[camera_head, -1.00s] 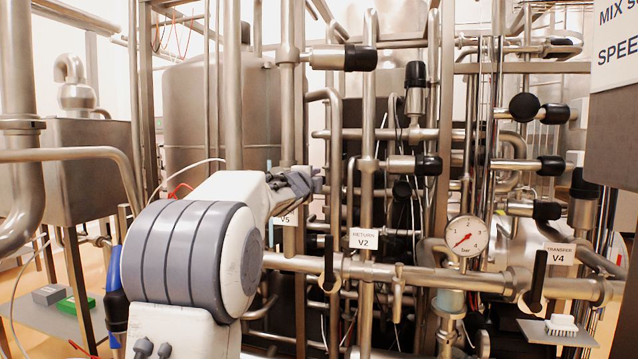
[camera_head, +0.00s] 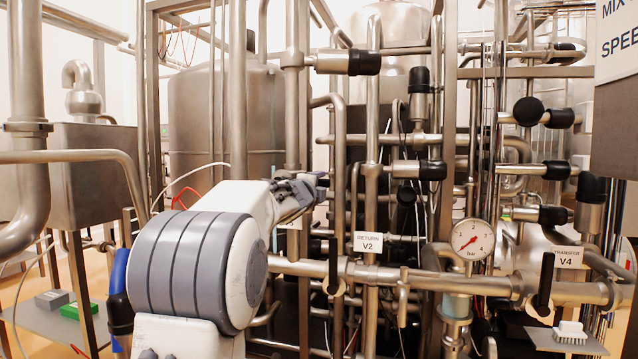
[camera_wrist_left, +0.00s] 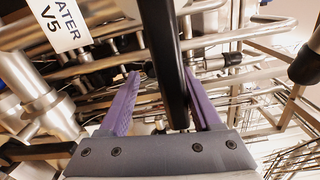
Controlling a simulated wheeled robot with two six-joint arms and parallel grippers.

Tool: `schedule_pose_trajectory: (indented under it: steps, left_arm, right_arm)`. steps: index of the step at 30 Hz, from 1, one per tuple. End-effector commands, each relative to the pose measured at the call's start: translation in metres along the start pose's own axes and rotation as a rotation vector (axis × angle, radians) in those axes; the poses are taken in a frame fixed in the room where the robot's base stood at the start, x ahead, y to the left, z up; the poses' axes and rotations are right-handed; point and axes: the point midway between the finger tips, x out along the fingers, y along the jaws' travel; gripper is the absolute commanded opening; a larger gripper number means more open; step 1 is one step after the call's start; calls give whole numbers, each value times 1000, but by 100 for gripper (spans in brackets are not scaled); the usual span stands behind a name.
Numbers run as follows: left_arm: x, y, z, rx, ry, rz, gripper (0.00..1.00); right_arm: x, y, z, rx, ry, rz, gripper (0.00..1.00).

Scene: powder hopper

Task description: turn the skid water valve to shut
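The skid water valve's white label, marked "ATER V5" (camera_wrist_left: 58,25), shows at the upper left of the left wrist view. A long black bar (camera_wrist_left: 170,50), which looks like a valve handle, runs down between the two purple fingers of my left gripper (camera_wrist_left: 160,78). The fingers stand apart, with a clear gap on the bar's left and the bar close to the right finger. In the head view my left gripper (camera_head: 308,188) is by the pipes above the mostly covered V5 label. My own arm hides the valve there. My right gripper is not in view.
Other valves sit close by: the RETURN V2 label (camera_head: 368,242) with a black handle (camera_head: 333,265), and TRANSFER V4 with its black handle (camera_head: 543,285). A pressure gauge (camera_head: 472,239) is between them. Dense steel pipes surround the gripper.

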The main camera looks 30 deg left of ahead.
Motion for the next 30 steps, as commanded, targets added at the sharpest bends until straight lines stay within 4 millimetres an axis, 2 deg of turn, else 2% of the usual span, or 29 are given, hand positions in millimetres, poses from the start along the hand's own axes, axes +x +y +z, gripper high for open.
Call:
schedule_pose_trajectory:
  steps: [1, 20, 23, 30]
  left_arm:
    - [1, 5, 0, -1, 0, 8, 57]
    - [-5, -1, 0, -5, 2, -3, 57]
    - [-17, -1, 0, -4, 1, -5, 57]
    - [-66, -1, 0, -5, 0, -4, 57]
  right_arm:
    - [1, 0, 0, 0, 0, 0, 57]
    - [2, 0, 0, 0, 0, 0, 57]
    - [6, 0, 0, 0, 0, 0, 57]
    - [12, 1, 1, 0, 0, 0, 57]
